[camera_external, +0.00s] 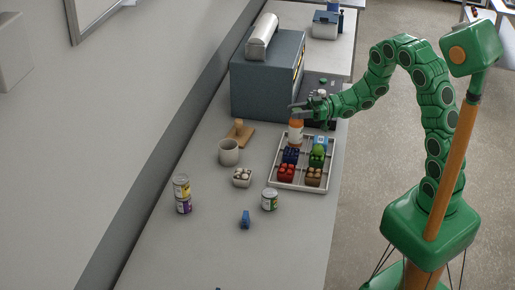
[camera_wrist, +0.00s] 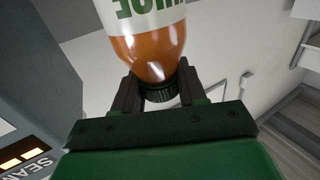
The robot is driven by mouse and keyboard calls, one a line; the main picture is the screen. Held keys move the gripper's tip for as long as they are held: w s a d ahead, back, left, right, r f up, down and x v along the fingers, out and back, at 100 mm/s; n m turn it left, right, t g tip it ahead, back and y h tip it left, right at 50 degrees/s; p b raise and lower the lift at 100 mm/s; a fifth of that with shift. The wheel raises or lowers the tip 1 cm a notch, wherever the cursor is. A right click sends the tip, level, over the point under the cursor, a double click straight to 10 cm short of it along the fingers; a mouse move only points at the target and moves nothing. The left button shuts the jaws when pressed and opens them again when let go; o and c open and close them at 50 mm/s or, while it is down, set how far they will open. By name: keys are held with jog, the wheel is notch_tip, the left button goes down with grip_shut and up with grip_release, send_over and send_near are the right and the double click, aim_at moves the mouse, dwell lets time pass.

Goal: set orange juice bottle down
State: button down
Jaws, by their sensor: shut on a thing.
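The orange juice bottle (camera_external: 296,131) has an orange body, a white label and a dark cap. It is upright at the far left corner of the white tray (camera_external: 272,174) in the external view. I cannot tell if its base touches the tray. My gripper (camera_external: 304,110) is above it, shut on the capped neck. In the wrist view the bottle (camera_wrist: 150,45) appears upside down, its dark cap between the two fingers of my gripper (camera_wrist: 158,88).
A large grey machine (camera_external: 262,85) stands behind. The counter's front is mostly clear.

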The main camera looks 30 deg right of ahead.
jog(key=shift+f, duration=0.1)
jog(key=c, duration=0.6)
grip_release()
jog(key=shift+v, duration=6)
